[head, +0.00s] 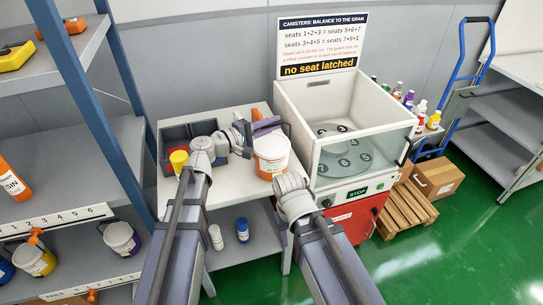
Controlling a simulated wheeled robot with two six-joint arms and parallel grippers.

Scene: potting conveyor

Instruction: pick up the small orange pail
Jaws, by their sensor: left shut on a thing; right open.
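A small white pail with an orange band (271,163) is at the right part of the white table, beside the glass-fronted machine. My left gripper (246,137) is at the pail's upper left side and is shut on it. The contact is small and partly hidden by the gripper. I cannot tell whether the pail's base touches the table. My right gripper (291,182) is lower and nearer, in front of the machine's left corner. It is open and empty, with its fingers mostly hidden by its wrist.
The machine (348,170) stands close right of the pail, under a sign reading "no seat latched". A dark divided bin (174,134) and a yellow cup (179,159) are at the table's left. Shelves at left hold other pails (122,238). A pallet (405,211) lies right.

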